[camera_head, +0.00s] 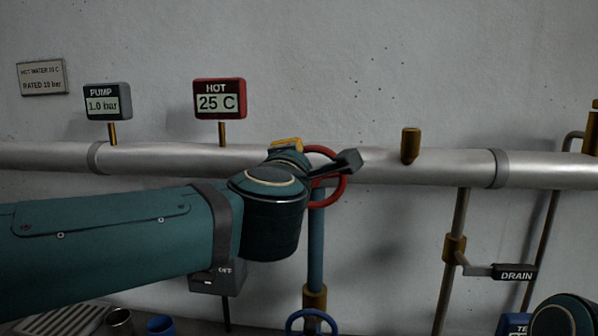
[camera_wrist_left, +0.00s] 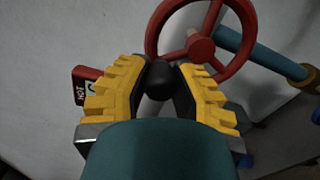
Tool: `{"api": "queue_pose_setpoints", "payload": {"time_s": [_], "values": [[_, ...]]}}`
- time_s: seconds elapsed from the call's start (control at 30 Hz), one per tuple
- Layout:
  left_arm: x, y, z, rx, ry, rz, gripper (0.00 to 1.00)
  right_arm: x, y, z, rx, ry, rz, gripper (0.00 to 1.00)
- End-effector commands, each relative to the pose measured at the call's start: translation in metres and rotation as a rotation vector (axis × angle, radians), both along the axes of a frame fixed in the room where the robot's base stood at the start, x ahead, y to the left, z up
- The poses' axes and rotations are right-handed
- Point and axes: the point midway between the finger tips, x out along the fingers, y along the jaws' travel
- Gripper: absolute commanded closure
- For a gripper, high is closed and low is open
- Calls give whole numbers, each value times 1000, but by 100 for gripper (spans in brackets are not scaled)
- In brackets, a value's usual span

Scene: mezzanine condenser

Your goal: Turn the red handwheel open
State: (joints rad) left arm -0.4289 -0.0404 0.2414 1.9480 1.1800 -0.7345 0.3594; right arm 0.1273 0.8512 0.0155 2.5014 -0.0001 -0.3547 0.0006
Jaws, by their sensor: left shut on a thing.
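The red handwheel (camera_head: 344,186) is on the pipe in the middle of the head view, partly hidden behind my left arm and gripper. In the left wrist view, the red handwheel (camera_wrist_left: 241,62) shows its rim, spokes and hub. A black knob (camera_wrist_left: 158,88) sits by the lower left of its rim. My left gripper (camera_wrist_left: 161,68) has its yellow fingers on both sides of this knob and is shut on it. In the head view, my left gripper (camera_head: 316,156) is at the wheel, with its fingertips hard to make out. My right gripper is not in view.
A grey pipe (camera_head: 450,167) runs across the wall. A PUMP gauge (camera_head: 106,101) reads 1.0 bar, and a red HOT gauge (camera_head: 220,99) reads 25 C. A DRAIN lever (camera_head: 514,272) is at right. A blue handwheel (camera_head: 311,318) is below. An OFF box (camera_head: 214,280) is under my arm.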

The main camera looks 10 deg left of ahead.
Motion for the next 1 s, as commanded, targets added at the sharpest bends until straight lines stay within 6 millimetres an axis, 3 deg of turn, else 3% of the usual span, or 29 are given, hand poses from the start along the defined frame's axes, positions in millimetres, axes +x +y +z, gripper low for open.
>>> {"api": "queue_pose_setpoints", "payload": {"time_s": [0.73, 0.77, 0.83, 1.0], "values": [[1, 6, -2, -89, -2, 7, 100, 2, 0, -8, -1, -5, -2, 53], [1, 6, -2, -89, -2, 7, 68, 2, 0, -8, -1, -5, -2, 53], [1, 5, -2, -88, -2, 7, 44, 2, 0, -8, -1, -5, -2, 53], [1, 4, -3, -87, 0, 4, 43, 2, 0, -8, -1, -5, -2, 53]]}}
